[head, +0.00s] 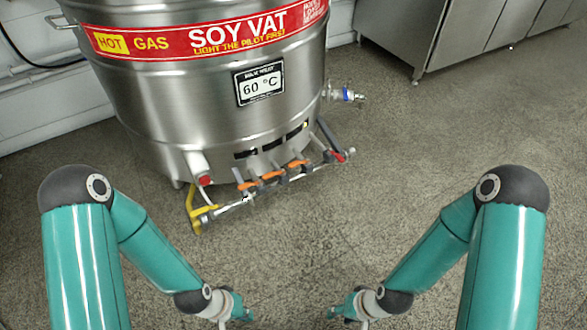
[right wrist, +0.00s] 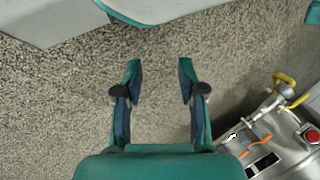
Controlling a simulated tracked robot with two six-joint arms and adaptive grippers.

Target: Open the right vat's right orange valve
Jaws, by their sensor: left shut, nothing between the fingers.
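A steel soy vat (head: 190,110) stands at the upper left in the head view; it is the only vat there. Along its lower front runs a pipe with several orange valve handles. The rightmost orange handle (head: 298,163) lies near a red part (head: 338,157). In the right wrist view part of the vat (right wrist: 285,150) shows at lower right, with orange handles (right wrist: 262,146) partly in view. My left gripper (head: 243,314) is shut and empty, below the pipe in the picture. My right gripper (head: 335,313) is open and empty over bare floor (right wrist: 157,75), apart from the valves.
A yellow handle (head: 191,208) sits at the pipe's left end. A blue-handled tap (head: 348,94) sticks out right of the vat. Steel cabinets (head: 450,35) stand at upper right. The floor between is clear.

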